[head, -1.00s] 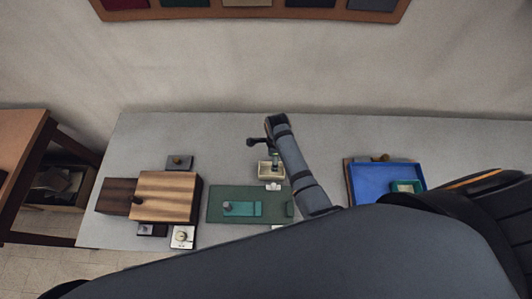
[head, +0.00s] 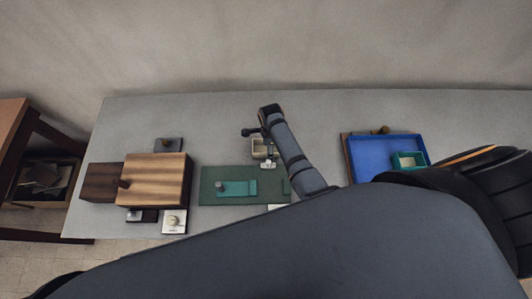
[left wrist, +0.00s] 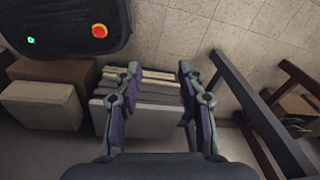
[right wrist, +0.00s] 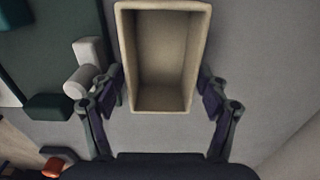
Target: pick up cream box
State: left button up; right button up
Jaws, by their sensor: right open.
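The cream box (head: 259,149) is an open-topped box on the grey table, behind the green mat. In the right wrist view the cream box (right wrist: 158,60) fills the upper middle, open side facing the camera and empty inside. My right gripper (right wrist: 162,88) is open, with one finger on each side of the box's near end; a gap shows at least on the right side. In the head view my right gripper (head: 262,133) is over the box and partly hides it. My left gripper (left wrist: 158,80) is open and empty, away from the table above the floor.
A green mat (head: 215,197) with a teal piece (head: 238,188) lies just in front of the box. A wooden box (head: 155,180) stands left. A blue tray (head: 385,155) with a small green box (head: 408,161) is right. White pieces (right wrist: 86,68) sit close left of the gripper.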

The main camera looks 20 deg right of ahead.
jog(key=shift+f, duration=0.75)
jog(key=shift+w+r, duration=0.1)
jog(key=shift+r, duration=0.05)
jog(key=c, duration=0.8)
pick_arm(q)
jog(key=shift+w+f, duration=0.45)
jog(key=shift+f, duration=0.1)
pick_arm(e)
jog(key=shift+c, duration=0.8)
